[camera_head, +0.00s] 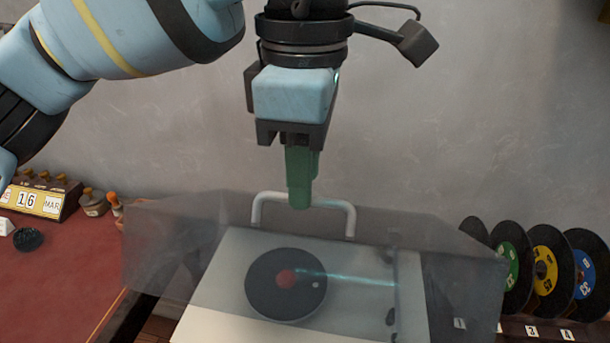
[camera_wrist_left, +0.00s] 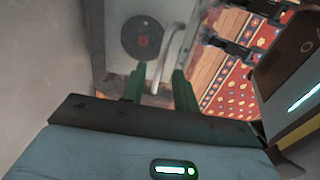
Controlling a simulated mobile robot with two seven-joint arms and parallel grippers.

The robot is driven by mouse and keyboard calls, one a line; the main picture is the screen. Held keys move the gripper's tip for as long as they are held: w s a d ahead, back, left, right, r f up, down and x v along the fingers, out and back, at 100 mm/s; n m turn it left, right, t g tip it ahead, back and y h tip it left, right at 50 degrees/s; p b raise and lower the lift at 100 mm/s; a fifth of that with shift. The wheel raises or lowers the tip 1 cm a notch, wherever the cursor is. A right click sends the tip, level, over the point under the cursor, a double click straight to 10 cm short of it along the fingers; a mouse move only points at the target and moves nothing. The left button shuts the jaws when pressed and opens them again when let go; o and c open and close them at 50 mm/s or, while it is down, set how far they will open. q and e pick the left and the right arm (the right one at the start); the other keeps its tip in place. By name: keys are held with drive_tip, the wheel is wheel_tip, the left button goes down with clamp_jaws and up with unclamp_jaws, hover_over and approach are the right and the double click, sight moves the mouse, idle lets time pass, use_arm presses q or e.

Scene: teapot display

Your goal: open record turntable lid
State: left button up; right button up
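The turntable's lid (camera_head: 170,240) is a smoky translucent box over the pale turntable base (camera_head: 225,262) in the head view. My left gripper (camera_head: 300,200) points down at the handle's middle. Its green fingers (camera_wrist_left: 159,82) are apart, with the handle's near part seen between them. Contact with the handle cannot be told. My right gripper is not visible.
Several upright records (camera_head: 508,262) stand in a rack at the right. A red-topped table (camera_head: 50,275) at the left holds a calendar block (camera_head: 42,200) and small bottles (camera_head: 93,203). A grey wall (camera_head: 460,110) rises behind. A patterned red rug (camera_wrist_left: 240,85) shows in the left wrist view.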

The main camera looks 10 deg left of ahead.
use_arm(q)
drive_tip(key=shift+f, duration=0.65)
clamp_jaws()
